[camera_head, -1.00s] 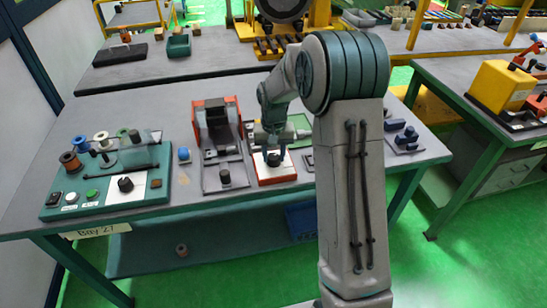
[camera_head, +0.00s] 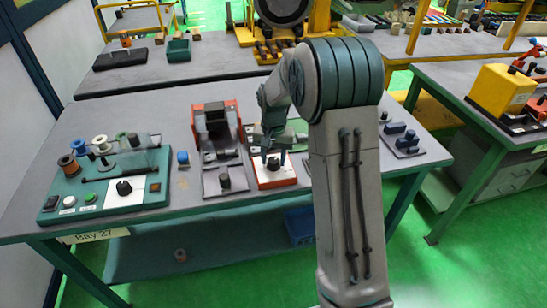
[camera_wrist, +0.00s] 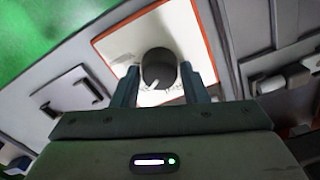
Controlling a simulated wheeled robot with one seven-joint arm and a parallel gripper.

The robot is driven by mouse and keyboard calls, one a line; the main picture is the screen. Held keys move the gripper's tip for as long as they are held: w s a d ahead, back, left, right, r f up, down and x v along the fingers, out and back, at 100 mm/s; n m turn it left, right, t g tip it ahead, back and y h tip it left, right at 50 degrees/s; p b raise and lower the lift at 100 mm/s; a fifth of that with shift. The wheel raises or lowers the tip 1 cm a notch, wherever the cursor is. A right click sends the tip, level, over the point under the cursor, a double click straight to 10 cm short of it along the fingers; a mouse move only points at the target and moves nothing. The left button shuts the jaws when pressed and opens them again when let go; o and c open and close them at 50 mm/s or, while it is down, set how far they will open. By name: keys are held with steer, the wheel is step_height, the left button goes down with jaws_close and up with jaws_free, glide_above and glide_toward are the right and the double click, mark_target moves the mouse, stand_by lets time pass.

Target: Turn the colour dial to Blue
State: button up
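A round black dial (camera_wrist: 158,68) with a white pointer mark stands on an orange-edged white plate (camera_wrist: 122,36). Its pointer is toward the lower left in the wrist view. The dial also shows in the head view (camera_head: 273,163), on the orange and white box (camera_head: 272,180). My gripper (camera_wrist: 159,72) is open, with one finger on each side of the dial and a small gap visible on both sides. In the head view my gripper (camera_head: 274,155) points down at the dial. The plate's markings are too blurred to read.
A grey fixture with an orange back (camera_head: 215,120) stands just left of the box. Further left is a green panel (camera_head: 75,190) with spools, buttons and another black knob (camera_head: 124,187). A dark block with pegs (camera_head: 402,138) lies to the right.

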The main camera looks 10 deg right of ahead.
mark_target(274, 159)
steer(key=shift+o, duration=1.1)
step_height(274, 159, up, 14)
steer(key=shift+b, duration=0.35)
steer(key=s+f+n+t, duration=0.2)
steer(key=s+n+t, duration=0.1)
steer(key=s, duration=2.5)
steer(key=shift+n, duration=0.7)
